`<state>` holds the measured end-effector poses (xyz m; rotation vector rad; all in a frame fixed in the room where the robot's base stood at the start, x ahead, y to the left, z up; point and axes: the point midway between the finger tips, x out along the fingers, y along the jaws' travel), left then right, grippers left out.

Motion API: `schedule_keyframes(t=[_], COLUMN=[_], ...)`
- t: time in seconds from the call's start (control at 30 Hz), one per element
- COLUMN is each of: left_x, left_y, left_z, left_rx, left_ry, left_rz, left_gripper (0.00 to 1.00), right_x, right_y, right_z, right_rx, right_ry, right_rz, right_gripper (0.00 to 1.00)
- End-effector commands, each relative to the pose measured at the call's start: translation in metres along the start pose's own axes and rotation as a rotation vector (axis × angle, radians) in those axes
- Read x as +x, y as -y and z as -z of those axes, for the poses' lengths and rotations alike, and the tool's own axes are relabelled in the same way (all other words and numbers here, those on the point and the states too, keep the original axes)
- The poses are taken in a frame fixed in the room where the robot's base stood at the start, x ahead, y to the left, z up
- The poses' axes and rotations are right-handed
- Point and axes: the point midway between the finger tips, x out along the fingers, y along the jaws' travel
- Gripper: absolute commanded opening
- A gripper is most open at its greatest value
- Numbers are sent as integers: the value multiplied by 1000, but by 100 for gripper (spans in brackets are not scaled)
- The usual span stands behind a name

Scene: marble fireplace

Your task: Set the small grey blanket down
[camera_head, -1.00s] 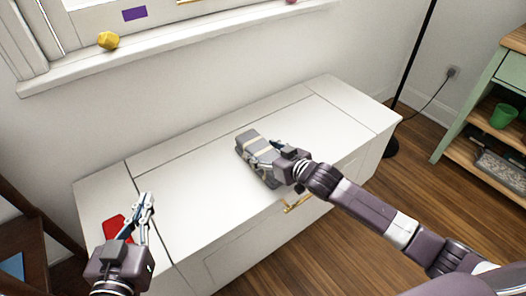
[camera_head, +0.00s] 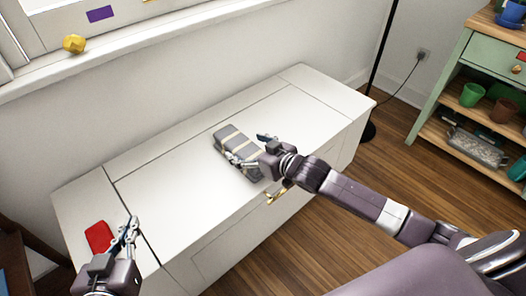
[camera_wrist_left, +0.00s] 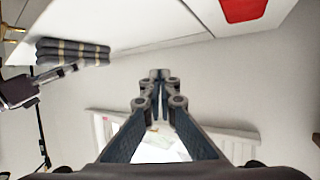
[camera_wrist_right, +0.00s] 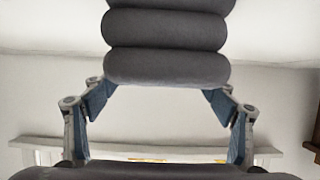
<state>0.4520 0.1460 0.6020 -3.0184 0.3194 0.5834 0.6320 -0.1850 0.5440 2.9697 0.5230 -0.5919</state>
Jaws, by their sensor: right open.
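The small grey blanket (camera_head: 231,139), folded with pale stripes, lies on the white chest (camera_head: 180,190). It also shows in the left wrist view (camera_wrist_left: 75,52). My right gripper (camera_head: 252,148) is at the near right side of the blanket, its fingers spread apart. In the right wrist view, the blanket's rounded grey folds (camera_wrist_right: 166,30) sit just beyond and between the open fingertips (camera_wrist_right: 162,90). I cannot tell whether a finger still touches it. My left gripper (camera_head: 132,224) is shut and empty over the chest's left end; its fingertips meet in the left wrist view (camera_wrist_left: 160,76).
A red flat object (camera_head: 99,237) lies on the chest beside my left gripper. The chest top between the grippers and right of the blanket is clear. A green shelf unit (camera_head: 490,55) stands at right, a black lamp pole (camera_head: 382,60) behind. A yellow object (camera_head: 74,44) sits on the windowsill.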

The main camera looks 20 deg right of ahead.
Motion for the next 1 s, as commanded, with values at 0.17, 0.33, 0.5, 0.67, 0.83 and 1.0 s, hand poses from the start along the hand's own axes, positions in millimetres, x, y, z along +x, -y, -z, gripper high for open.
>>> schedule_keyframes(t=[0.17, 0.33, 0.5, 0.67, 0.83, 1.0], left_x=[-11, -28, -49, -64, -71, -72], left_y=[5, 10, 14, 16, 17, 17], left_z=[-39, -76, -107, -125, -133, -134], left_rx=[-1, -3, -6, -8, -9, -10], left_ry=[179, 348, 497, 588, 629, 635], left_rz=[11, 22, 30, 35, 37, 38], left_gripper=[0, 0, 0, 0, 0, 0], right_x=[-27, -52, -74, -87, -94, -108], right_y=[0, 0, 0, 0, 4, 33], right_z=[1, 0, 1, 1, -3, -30], right_rx=[1, 1, 1, 1, 4, 21], right_ry=[2, 3, 1, 0, 9, 94], right_rz=[0, 0, 0, 0, -3, -35], right_gripper=[78, 78, 78, 78, 78, 78])
